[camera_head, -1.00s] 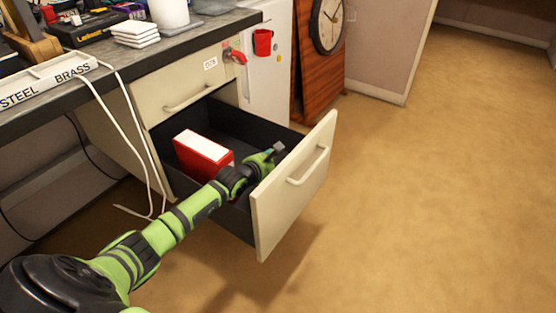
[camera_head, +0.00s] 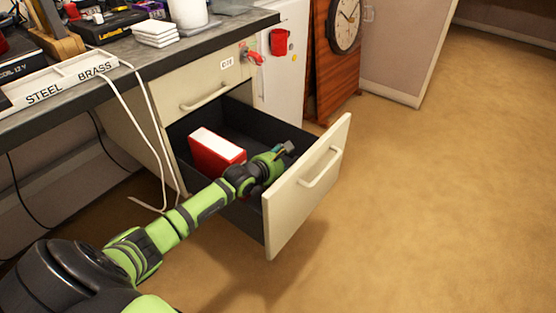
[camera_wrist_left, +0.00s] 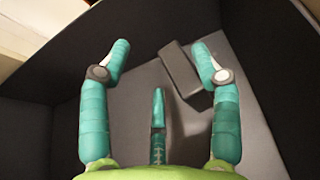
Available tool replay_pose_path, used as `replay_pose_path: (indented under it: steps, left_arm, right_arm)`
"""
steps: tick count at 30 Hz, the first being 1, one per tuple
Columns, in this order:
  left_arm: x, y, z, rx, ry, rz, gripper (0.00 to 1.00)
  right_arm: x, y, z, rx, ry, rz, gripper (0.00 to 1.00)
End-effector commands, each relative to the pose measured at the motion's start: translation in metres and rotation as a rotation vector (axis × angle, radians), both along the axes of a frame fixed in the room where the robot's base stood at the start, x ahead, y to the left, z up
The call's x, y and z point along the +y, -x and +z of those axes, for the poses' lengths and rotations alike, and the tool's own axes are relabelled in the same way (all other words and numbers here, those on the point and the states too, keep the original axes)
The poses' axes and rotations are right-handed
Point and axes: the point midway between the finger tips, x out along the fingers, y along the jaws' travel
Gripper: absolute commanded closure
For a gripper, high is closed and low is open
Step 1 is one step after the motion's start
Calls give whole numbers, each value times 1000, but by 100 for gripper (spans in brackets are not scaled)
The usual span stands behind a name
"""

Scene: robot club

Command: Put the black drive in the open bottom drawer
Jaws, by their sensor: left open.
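The bottom drawer (camera_head: 258,120) is pulled open under the desk, with a dark inside and a cream front. My left gripper (camera_head: 284,152) is inside it, near the drawer front. In the left wrist view its teal fingers (camera_wrist_left: 160,72) are spread wide apart. A dark block, apparently the black drive (camera_wrist_left: 182,70), lies tilted between and beyond the fingers, closer to the right one. I cannot tell whether it touches that finger or rests fully on the drawer floor. My right gripper is not in view.
A red and white box (camera_head: 217,152) stands in the drawer, left of my gripper. White cables (camera_head: 150,125) hang from the desk (camera_head: 150,62). A steel and brass labelled tray (camera_head: 62,82) sits on the desk edge. The carpet to the right is clear.

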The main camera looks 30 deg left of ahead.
Motion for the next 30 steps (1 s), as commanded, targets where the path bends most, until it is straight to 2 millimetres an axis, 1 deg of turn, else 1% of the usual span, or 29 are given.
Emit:
replay_pose_path:
  steps: [1,6,11,15,30]
  left_arm:
    - [1,9,7,0,0,0,37]
    - [3,33,16,0,0,1,37]
    - [4,47,21,-1,0,0,37]
    - [5,51,23,-1,0,1,37]
    - [5,51,22,-2,-1,1,37]
  right_arm:
    - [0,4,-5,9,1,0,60]
    - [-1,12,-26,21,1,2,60]
    - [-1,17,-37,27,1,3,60]
    - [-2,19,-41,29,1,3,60]
    - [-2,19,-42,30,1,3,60]
